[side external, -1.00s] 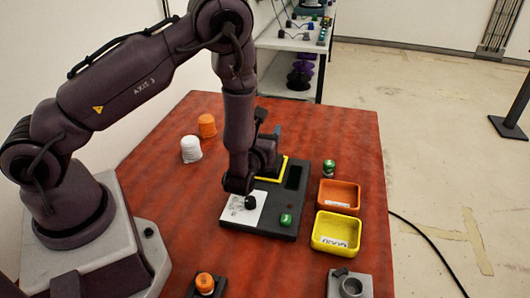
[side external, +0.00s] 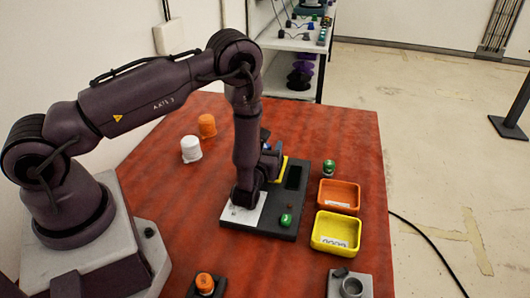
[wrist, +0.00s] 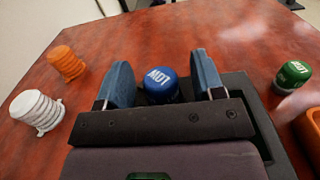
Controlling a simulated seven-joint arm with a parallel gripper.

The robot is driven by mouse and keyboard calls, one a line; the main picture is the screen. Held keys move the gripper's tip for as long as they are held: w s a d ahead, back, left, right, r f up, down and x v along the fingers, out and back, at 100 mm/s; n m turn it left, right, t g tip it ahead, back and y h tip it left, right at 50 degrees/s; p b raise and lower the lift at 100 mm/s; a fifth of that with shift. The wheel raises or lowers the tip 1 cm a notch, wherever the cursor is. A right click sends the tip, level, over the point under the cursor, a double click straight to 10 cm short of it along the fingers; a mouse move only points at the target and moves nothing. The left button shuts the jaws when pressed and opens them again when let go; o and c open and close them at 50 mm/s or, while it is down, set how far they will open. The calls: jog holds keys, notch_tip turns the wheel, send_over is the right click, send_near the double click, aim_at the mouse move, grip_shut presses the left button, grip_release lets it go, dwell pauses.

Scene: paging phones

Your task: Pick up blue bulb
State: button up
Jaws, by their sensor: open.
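The blue bulb (wrist: 160,87) has white lettering on its top and shows in the wrist view between my two blue fingers. My gripper (wrist: 162,72) is open, with one finger on each side of the bulb. A small gap shows on each side, so the fingers do not appear to touch it. The bulb's lower part is hidden by my gripper's dark crossbar.
A dark base unit (side external: 262,228) lies under my wrist. A green bulb (wrist: 292,75) stands to the right. Orange (side external: 207,126) and white (side external: 191,149) bulbs stand at left. Orange (side external: 339,196) and yellow (side external: 336,233) trays sit on the right. The red table's front middle is clear.

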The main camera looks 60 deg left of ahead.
jog(key=c, duration=1.1)
jog(key=shift+o, duration=0.2)
jog(key=shift+r, duration=0.1)
